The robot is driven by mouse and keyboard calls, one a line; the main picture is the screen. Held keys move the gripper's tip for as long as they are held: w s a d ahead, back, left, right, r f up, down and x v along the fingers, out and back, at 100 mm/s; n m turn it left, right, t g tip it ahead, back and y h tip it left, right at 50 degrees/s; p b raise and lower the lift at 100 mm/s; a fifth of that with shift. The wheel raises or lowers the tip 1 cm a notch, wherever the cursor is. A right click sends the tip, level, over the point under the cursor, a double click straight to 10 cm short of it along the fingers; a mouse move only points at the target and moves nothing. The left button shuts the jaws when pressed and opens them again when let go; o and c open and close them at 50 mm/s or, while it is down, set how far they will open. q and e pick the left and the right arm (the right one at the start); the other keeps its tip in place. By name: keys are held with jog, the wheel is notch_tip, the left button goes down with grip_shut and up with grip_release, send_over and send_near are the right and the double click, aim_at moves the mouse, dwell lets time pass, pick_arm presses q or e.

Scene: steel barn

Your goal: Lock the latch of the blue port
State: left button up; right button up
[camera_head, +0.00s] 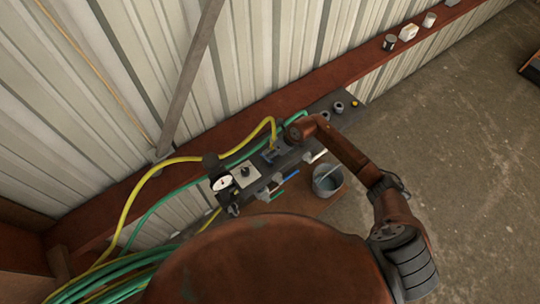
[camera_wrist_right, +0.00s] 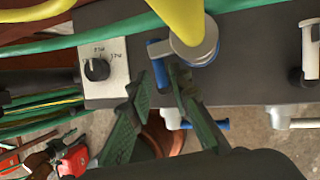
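The blue port (camera_wrist_right: 205,56) is on the dark panel in the right wrist view, with a grey metal coupling and the yellow hose (camera_wrist_right: 187,15) in it. Its latch, a small blue lever (camera_wrist_right: 157,60), sticks out at the left of the coupling. In the head view the blue port (camera_head: 268,155) is small beside my arm. My right gripper (camera_wrist_right: 162,88) has its two dark green fingers spread. Its tips are close to the lever, one on either side of its lower end. I cannot tell if they touch it. My left gripper is not in view.
Left of the port are a white knob plate (camera_wrist_right: 105,70) and a gauge (camera_head: 223,183). The green hose (camera_wrist_right: 100,38) runs along the panel. Below are a blue-handled valve (camera_wrist_right: 210,124), a white-handled one (camera_wrist_right: 300,123) and a grey bucket (camera_head: 328,180).

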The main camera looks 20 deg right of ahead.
jog(key=shift+x, duration=1.15)
jog(key=shift+c, duration=0.7)
grip_shut()
